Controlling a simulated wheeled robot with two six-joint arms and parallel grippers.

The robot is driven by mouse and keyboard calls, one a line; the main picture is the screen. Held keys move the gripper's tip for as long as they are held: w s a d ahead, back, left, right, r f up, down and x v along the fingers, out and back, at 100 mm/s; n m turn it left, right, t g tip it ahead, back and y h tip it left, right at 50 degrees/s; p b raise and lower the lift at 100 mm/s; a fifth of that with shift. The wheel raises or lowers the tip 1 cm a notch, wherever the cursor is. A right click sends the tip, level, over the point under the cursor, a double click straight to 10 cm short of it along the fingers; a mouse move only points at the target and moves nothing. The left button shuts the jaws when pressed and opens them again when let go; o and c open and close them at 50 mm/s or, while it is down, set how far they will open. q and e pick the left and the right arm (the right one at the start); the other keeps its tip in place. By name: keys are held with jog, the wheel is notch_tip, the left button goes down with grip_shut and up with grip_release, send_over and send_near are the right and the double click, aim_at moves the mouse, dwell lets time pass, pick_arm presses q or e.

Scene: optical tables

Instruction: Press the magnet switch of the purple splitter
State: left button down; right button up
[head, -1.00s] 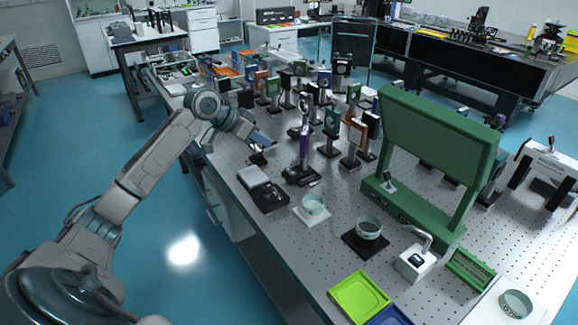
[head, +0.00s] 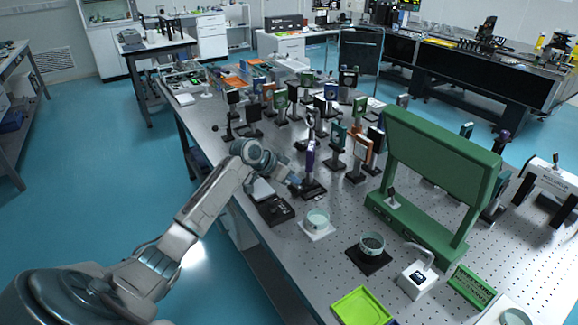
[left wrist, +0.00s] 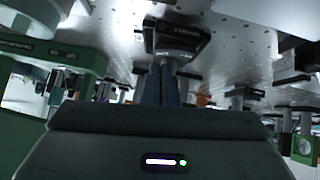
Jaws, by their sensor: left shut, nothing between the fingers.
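The purple splitter (head: 310,158) stands upright on a post over a black magnetic base (head: 313,190) near the table's left edge. My left gripper (head: 296,182) is shut and empty, low beside the left side of that base. In the left wrist view, which is upside down, the shut fingers (left wrist: 168,84) point at a black base (left wrist: 180,42) with small lettering. The fingertips overlap its near edge there, and I cannot tell whether they touch it. The switch is too small to make out. My right gripper is in neither view.
A black tray-like box (head: 275,210) and a glass dish on a white pad (head: 317,232) lie close to my left gripper. Several other mounted optics crowd behind the splitter. A large green frame (head: 440,150) stands to the right on the perforated table (head: 330,275).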

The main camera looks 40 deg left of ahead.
pick_arm(q)
jog(key=shift+f, duration=0.45)
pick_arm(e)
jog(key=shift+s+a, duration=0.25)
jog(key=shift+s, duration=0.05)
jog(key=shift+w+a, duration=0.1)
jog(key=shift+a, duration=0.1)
pick_arm(q)
jog(key=shift+s+d+f+y, duration=0.1)
jog(key=shift+d+f+y, duration=0.05)
jog(key=shift+f+y, duration=0.15)
jog(key=shift+r, duration=0.1)
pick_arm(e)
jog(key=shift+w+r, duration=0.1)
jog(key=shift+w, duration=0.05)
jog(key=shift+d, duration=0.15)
pick_arm(q)
jog(key=shift+w+a+r, duration=0.2)
jog(key=shift+w+a, duration=0.2)
jog(key=shift+a, duration=0.35)
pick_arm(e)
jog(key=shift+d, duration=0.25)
